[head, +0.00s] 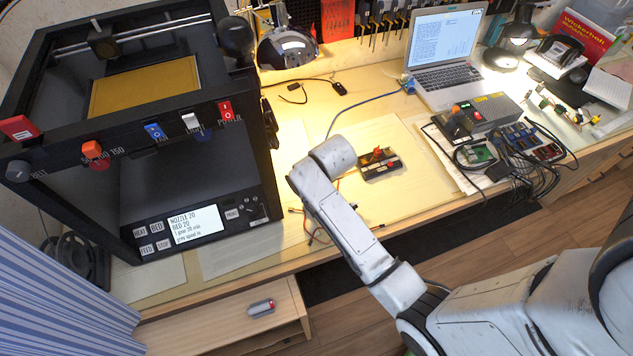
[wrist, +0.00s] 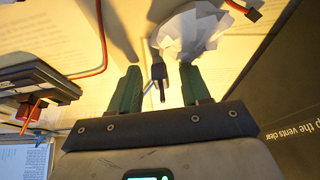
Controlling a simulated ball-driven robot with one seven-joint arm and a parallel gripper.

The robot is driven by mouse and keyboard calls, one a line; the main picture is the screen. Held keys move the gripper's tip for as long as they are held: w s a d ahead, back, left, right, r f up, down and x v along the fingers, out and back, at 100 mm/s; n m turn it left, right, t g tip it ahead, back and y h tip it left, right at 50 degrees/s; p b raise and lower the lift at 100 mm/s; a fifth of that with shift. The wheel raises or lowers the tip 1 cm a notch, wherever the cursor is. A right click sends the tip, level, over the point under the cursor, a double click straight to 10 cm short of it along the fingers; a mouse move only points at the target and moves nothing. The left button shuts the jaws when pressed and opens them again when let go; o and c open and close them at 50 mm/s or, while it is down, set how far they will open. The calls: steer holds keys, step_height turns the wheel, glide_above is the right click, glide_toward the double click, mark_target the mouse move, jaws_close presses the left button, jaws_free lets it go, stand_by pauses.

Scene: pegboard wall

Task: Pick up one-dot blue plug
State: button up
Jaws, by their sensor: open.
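My gripper (wrist: 160,80) shows in the wrist view with its two green fingers apart, above a pale sheet. A small dark plug-like piece (wrist: 157,72) with a thin prong lies between the fingers, with gaps on both sides. Its colour reads dark grey, and I cannot make out any dot, so I cannot tell whether it is the one-dot blue plug. A crumpled whitish, translucent thing (wrist: 188,35) lies just beyond the right finger. In the head view my arm hides the gripper and whatever lies under it.
A black box with red parts (head: 380,163) sits right of my arm; it also shows in the wrist view (wrist: 28,85). The 3D printer (head: 140,165) stands left. A red connector (wrist: 253,14) lies beyond the fingers. Electronics and cables (head: 500,150) crowd the bench's right.

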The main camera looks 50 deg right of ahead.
steer(key=shift+c, duration=0.5)
jaws_close()
